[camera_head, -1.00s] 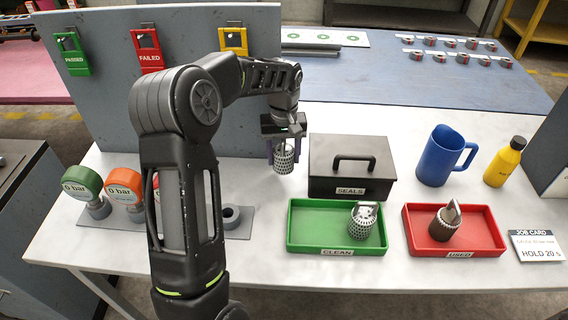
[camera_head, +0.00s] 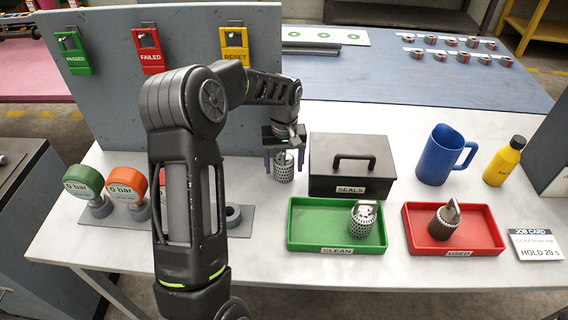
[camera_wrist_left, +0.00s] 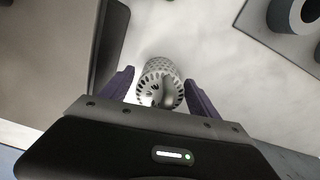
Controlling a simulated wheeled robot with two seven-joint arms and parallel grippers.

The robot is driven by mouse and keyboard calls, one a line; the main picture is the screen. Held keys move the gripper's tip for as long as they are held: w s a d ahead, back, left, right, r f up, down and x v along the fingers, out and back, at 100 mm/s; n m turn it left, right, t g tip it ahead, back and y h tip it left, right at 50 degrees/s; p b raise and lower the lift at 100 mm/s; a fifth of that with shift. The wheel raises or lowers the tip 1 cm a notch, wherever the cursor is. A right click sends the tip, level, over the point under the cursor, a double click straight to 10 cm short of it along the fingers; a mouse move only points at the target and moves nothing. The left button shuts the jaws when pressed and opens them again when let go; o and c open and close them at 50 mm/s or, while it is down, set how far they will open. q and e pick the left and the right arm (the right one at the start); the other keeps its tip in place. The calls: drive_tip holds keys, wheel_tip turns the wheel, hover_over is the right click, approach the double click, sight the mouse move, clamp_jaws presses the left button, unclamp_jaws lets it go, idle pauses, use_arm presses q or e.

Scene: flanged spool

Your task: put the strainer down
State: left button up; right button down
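The strainer (camera_head: 284,169), a grey perforated metal cup, is upright on the white bench, left of the black box. In the left wrist view the strainer (camera_wrist_left: 160,84) is between the two purple fingers, with a gap on each side. My left gripper (camera_head: 284,160) is open around it, pointing down; the left wrist view also shows the gripper (camera_wrist_left: 159,78). The strainer's upper part is partly hidden by the gripper in the head view. My right gripper is not in view.
A black SEALS box (camera_head: 351,185) stands close to the right of the gripper. A green CLEAN tray (camera_head: 310,242) and a red USED tray (camera_head: 485,245) each hold a strainer. A blue jug (camera_head: 434,160) and yellow bottle (camera_head: 503,165) stand right.

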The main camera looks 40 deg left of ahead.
use_arm(q)
drive_tip(key=shift+o, duration=0.2)
drive_tip(key=shift+r, duration=0.1)
wheel_tip(320, 180, up, 12)
drive_tip(key=shift+r+b, duration=0.1)
drive_tip(key=shift+b, duration=0.55)
